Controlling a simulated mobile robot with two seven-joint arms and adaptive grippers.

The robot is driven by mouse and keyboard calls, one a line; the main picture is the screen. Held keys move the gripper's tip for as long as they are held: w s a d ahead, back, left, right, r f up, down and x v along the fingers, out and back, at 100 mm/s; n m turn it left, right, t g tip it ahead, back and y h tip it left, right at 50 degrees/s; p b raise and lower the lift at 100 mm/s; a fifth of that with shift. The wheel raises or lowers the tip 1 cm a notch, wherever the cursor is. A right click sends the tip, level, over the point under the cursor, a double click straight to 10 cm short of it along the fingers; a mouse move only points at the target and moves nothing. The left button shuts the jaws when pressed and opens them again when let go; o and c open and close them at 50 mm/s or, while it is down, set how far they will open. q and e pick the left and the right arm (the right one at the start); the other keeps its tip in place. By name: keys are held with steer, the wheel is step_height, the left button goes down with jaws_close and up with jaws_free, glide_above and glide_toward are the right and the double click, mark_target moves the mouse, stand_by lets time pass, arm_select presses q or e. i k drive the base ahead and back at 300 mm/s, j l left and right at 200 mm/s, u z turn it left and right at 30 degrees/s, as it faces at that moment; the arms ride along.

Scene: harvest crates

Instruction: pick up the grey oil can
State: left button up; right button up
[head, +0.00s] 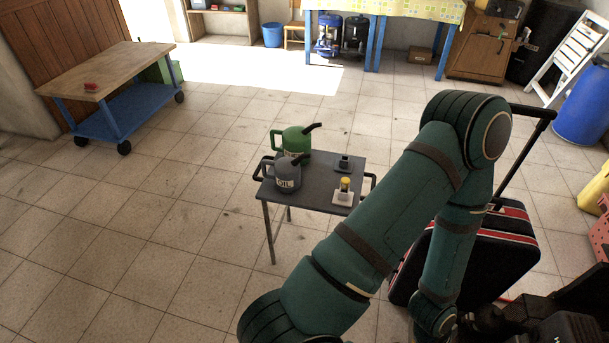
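The grey oil can (288,170) stands upright on the left front part of a small dark grey table (317,190). It has an OIL label, a dark handle to the left and a short spout to the upper right. A green can (295,140) of like shape stands just behind it, its lower part partly hidden. My green arm rises from the bottom centre, bends at upper right and comes down at lower right. It passes right of the table, apart from the can in the picture. Dark parts at the lower right corner may include my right gripper; no fingers are clear. My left gripper is not seen.
A black and red case (509,238) stands behind my arm. A wooden-topped blue cart (110,72) is at left. The tiled floor left of the table is clear.

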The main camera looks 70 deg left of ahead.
mark_target(287, 176)
steer(key=j+u, duration=0.1)
steer(key=u, duration=0.35)
steer(key=j+u, duration=0.1)
steer(key=u, duration=0.35)
steer(key=j+u, duration=0.1)
steer(key=u, duration=0.85)
steer(key=i+j+u, duration=0.1)
steer(key=u, duration=0.35)
steer(key=z, duration=1.55)
steer(key=k+j+z, duration=0.45)
steer(key=k+z, duration=0.15)
steer(key=k+j, duration=0.15)
steer(key=k, duration=0.35)
steer(key=u, duration=0.6)
